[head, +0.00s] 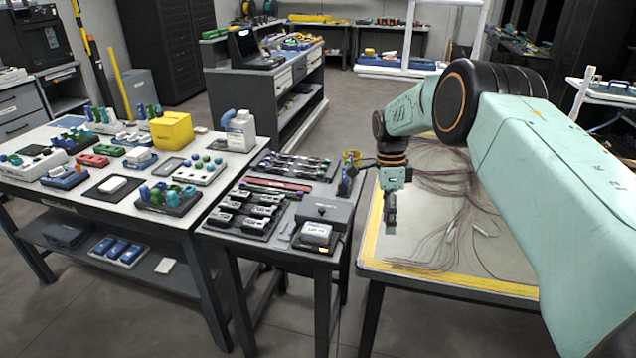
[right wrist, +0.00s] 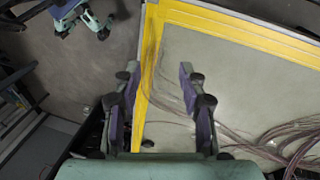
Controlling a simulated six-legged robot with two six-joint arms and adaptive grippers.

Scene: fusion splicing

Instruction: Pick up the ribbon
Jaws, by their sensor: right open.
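Thin brownish-purple ribbon strands (head: 455,183) spread over the pale table with the yellow border (head: 475,284) at the right of the head view. In the right wrist view a bundle of these strands (right wrist: 295,130) runs in from the right, and thinner strands cross the table's yellow edge. I cannot single out one ribbon. My right gripper (head: 390,222) points down above the table's left part. My left gripper is in neither view.
A dark narrow table (head: 325,262) stands left of the yellow-edged table, with a splicer-like device (head: 316,236) and several small tools. A white table (head: 100,208) farther left holds a yellow box (head: 171,131), a white bottle (head: 241,131) and several small parts. Two small white pieces (head: 451,232) lie among the strands.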

